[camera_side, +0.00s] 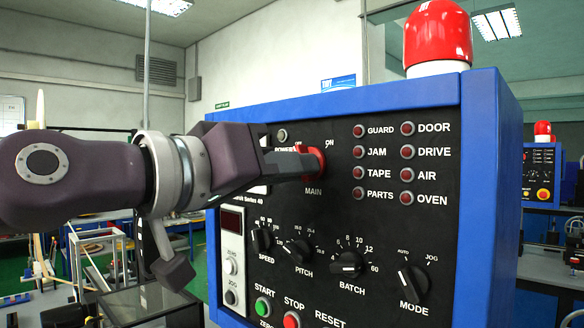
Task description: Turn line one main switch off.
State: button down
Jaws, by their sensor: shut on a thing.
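The main switch (320,155) is a red knob in the upper middle of the black panel face (340,215), above the label MAIN. The ON mark shows at its upper right. My gripper (306,165) reaches in from the left, level with the switch, and its fingers are shut on the red knob. The fingers hide the left part of the knob and most of the marks to its left. I cannot tell exactly which way the knob's handle points.
Dark dials (347,265) and a green start button (263,307) with a red stop button (292,319) lie below. Red indicator lamps (407,152) are to the right. A red beacon (437,36) tops the blue cabinet (482,190). A similar cabinet (543,172) stands behind right.

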jog(key=shift+d+n, duration=0.1)
jog(key=shift+n, duration=2)
jog(key=c, duration=1.5)
grip_release()
jog(key=shift+s, duration=0.1)
jog(key=v, duration=0.7)
